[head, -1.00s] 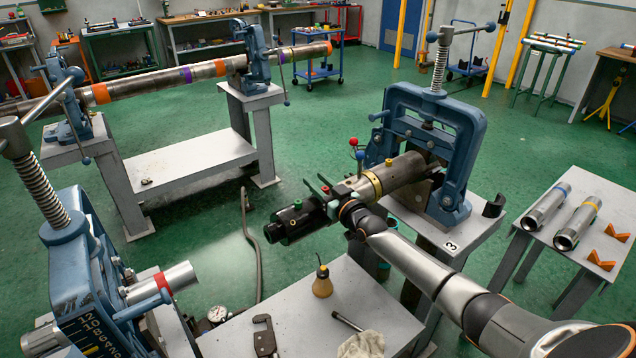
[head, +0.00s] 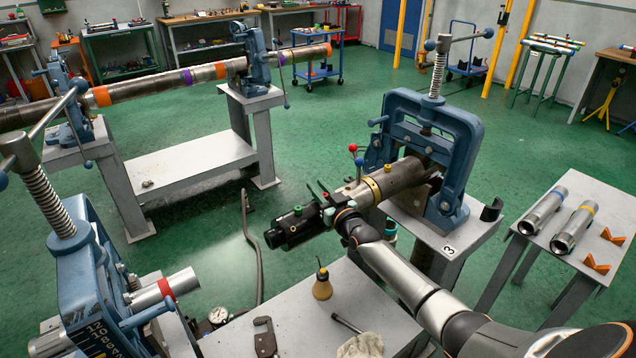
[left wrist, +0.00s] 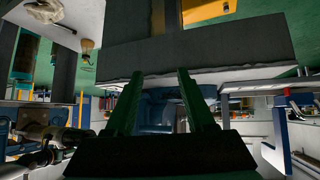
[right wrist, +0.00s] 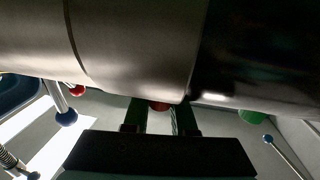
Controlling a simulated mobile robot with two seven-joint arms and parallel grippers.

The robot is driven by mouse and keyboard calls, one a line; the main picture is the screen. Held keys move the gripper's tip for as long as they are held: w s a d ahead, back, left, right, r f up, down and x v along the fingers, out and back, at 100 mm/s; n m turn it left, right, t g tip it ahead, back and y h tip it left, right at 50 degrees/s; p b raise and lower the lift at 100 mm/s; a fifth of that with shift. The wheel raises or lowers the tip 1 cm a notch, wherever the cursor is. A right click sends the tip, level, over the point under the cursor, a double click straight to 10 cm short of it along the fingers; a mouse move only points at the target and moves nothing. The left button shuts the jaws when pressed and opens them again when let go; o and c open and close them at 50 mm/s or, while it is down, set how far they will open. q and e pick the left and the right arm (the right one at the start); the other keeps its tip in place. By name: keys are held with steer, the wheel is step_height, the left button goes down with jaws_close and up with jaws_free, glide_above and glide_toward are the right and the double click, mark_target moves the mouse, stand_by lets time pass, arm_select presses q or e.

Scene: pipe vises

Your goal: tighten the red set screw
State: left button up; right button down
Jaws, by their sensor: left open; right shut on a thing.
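The red set screw (right wrist: 158,106) shows as a small red piece under the pipe fitting, between the fingers of my right gripper (right wrist: 160,118), which are shut on it. Most of the screw is hidden by the fingers. In the head view my right gripper (head: 326,203) is at the near part of the steel pipe (head: 404,174), where it meets a black cylindrical end piece (head: 292,229). My left gripper (left wrist: 160,100) shows in the left wrist view, with its two fingers apart and nothing between them.
A blue vise (head: 470,135) holds the pipe. Red-balled and blue-balled levers stand beside it. A green knob (head: 298,210) sits on the black end piece. The front table (head: 290,312) carries an oil bottle (head: 322,286) and a cloth (head: 361,345). Another blue vise (head: 85,270) stands at left.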

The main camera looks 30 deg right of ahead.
steer(key=shift+d+r+m+h, duration=0.1)
steer(key=shift+r+m+h, duration=0.1)
steer(key=shift+m+h, duration=0.5)
steer(key=shift+d+f+h, duration=0.1)
steer(key=shift+f+h, duration=0.05)
steer(key=shift+h, duration=0.15)
steer(key=c, duration=0.7)
jaws_free()
steer(key=shift+c, duration=0.2)
steer(key=shift+s, duration=0.1)
steer(key=s+a, duration=0.2)
steer(key=s, duration=1)
steer(key=shift+s+a, duration=0.1)
steer(key=shift+a, duration=0.05)
steer(key=s+a+f+n+g+y, duration=0.2)
steer(key=s+a+f+g, duration=0.2)
steer(key=s+a+f, duration=0.6)
steer(key=s+a+f+n+g+y, duration=0.2)
steer(key=s+a+f, duration=0.8)
steer(key=s, duration=0.5)
steer(key=f+g+y, duration=0.1)
steer(key=g, duration=0.1)
steer(key=shift+s+a+g+y, duration=0.25)
steer(key=shift+s+g+y, duration=0.05)
steer(key=shift+s+g, duration=0.1)
